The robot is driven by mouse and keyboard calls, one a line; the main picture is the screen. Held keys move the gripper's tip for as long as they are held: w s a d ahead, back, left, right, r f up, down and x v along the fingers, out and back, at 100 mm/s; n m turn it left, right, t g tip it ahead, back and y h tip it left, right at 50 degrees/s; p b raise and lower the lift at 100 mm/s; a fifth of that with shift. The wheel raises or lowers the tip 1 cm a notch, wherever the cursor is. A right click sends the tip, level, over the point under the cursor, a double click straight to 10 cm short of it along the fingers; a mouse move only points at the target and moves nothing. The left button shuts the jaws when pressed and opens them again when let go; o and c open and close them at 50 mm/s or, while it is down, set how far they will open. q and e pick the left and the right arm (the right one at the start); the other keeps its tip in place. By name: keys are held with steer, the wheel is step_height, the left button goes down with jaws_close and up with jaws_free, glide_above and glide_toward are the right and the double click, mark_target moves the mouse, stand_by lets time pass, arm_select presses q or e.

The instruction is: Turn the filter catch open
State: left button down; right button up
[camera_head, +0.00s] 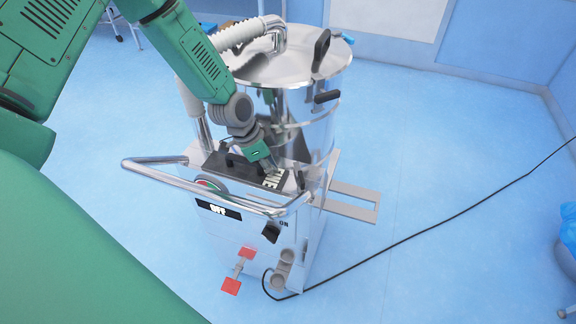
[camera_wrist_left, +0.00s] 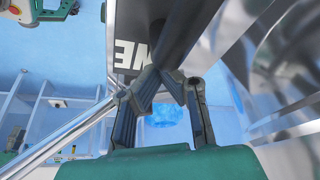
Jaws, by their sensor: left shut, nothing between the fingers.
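A steel vacuum-like machine (camera_head: 300,110) with a shiny drum and lid stands on the floor. Black levers show on it: one upright at the lid (camera_head: 321,50), one on the drum's side (camera_head: 327,97), and a small one low by the drum (camera_head: 300,180). I cannot tell for sure which is the filter catch. My left gripper (camera_head: 272,172) is low at the drum's front, above the black labelled plate. In the left wrist view its fingers (camera_wrist_left: 168,78) are shut with nothing between them, close to a dark bar (camera_wrist_left: 185,35); contact is unclear. My right gripper is out of view.
A bent steel push handle (camera_head: 215,195) curves around the machine's front left. A ribbed white hose (camera_head: 240,33) runs to the lid. A switch and red pedals (camera_head: 231,286) are at the front. A black cable (camera_head: 440,228) crosses the open blue floor at right.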

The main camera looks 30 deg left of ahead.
mark_target(288, 172)
arm_select(q)
steer(key=w+d, duration=0.1)
steer(key=w+d+f, duration=0.1)
steer(key=shift+w+d+p, duration=0.15)
steer(key=shift+w+p, duration=0.2)
steer(key=shift+p, duration=0.05)
steer(key=shift+w+d, duration=0.15)
steer(key=shift+d, duration=0.2)
steer(key=shift+w, duration=0.15)
